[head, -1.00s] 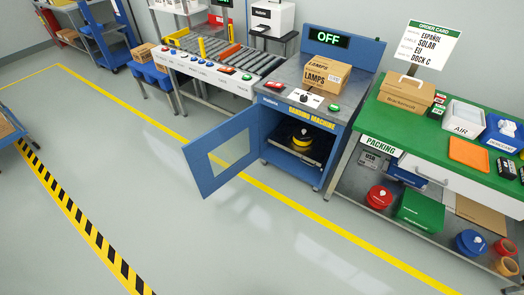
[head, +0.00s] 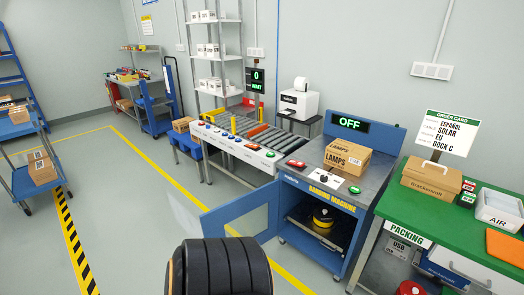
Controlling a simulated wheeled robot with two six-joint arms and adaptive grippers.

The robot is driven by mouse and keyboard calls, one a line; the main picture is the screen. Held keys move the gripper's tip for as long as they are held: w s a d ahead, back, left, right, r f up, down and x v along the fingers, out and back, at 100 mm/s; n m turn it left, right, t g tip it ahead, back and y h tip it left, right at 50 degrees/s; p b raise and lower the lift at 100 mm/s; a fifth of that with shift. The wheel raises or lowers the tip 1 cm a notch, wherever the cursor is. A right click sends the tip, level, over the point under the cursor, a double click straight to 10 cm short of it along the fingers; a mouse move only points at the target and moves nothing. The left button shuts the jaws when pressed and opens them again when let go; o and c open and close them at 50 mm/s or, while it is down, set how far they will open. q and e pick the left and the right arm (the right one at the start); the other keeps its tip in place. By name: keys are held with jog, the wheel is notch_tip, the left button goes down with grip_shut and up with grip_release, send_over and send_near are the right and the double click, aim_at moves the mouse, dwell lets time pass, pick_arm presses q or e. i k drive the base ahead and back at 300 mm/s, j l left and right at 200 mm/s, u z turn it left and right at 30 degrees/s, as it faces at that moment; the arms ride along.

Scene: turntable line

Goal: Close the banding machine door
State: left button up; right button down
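The banding machine (head: 370,185) is a blue cabinet with a grey top and an OFF display (head: 349,124). Its blue door (head: 212,222), with a window, stands wide open, swung out to the left of the opening. A large black ribbed part, apparently mine, hides the door's lower portion. Inside the open cabinet sits a black and yellow round spool (head: 323,217). A LAMPS carton (head: 347,157) lies on the machine top. Neither of my grippers can be made out in the head view.
A roller conveyor (head: 250,135) adjoins the machine on the left. The green packing table (head: 400,207) stands close on the right, with a Brackenvolt carton (head: 431,181) and a white AIR bin (head: 498,210). A blue cart (head: 30,180) stands far left. Floor left of the door is clear.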

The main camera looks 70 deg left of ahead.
aim_at(213, 222)
jog(key=k+j, duration=0.15)
jog(key=j, duration=0.45)
jog(key=k+j, duration=0.15)
jog(key=j, duration=0.5)
jog(key=k+j, duration=0.15)
jog(key=j, duration=0.45)
jog(key=k+j, duration=0.15)
jog(key=j, duration=0.5)
jog(key=k+j, duration=0.15)
jog(key=j, duration=0.45)
jog(key=k+j, duration=0.15)
jog(key=j, duration=0.5)
jog(key=k+j, duration=0.15)
jog(key=j, duration=0.45)
jog(key=k+j, duration=0.15)
jog(key=j, duration=0.5)
jog(key=k+j, duration=0.4)
jog(key=j, duration=0.25)
jog(key=u, duration=0.05)
